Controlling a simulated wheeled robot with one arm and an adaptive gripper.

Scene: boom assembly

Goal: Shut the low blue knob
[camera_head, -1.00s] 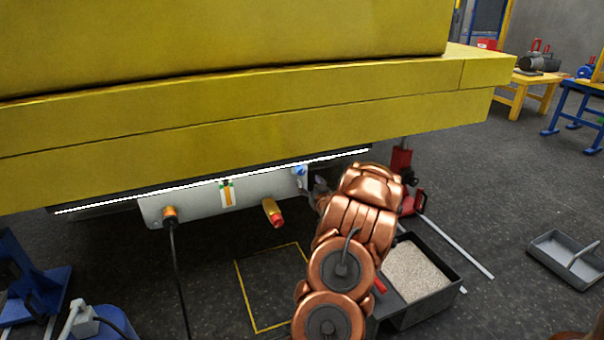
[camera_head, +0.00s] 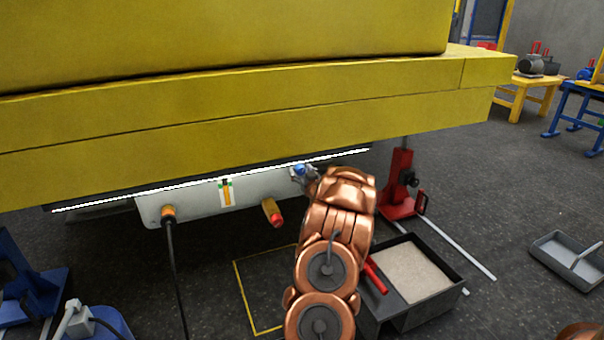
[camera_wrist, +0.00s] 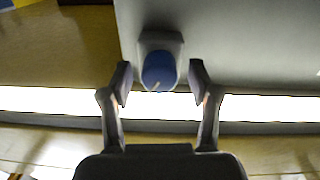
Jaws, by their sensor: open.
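The blue knob (camera_head: 299,169) is on the right end of the light grey panel (camera_head: 196,203) under the yellow boom. In the wrist view the blue knob (camera_wrist: 158,71) sits on a grey mount, with a small pale mark on its face. My gripper (camera_wrist: 160,88) is open, with one finger on each side of the knob and a visible gap on both sides. In the head view my gripper (camera_head: 304,176) is at the knob, partly hidden behind my copper-coloured wrist.
The yellow boom (camera_head: 240,115) hangs low above the panel, with a bright light strip (camera_head: 205,181) along its underside. An orange plug with a black cable (camera_head: 169,213) and a red-tipped brass fitting (camera_head: 272,212) are to the left. A red jack (camera_head: 400,185) and grit tray (camera_head: 415,270) stand right.

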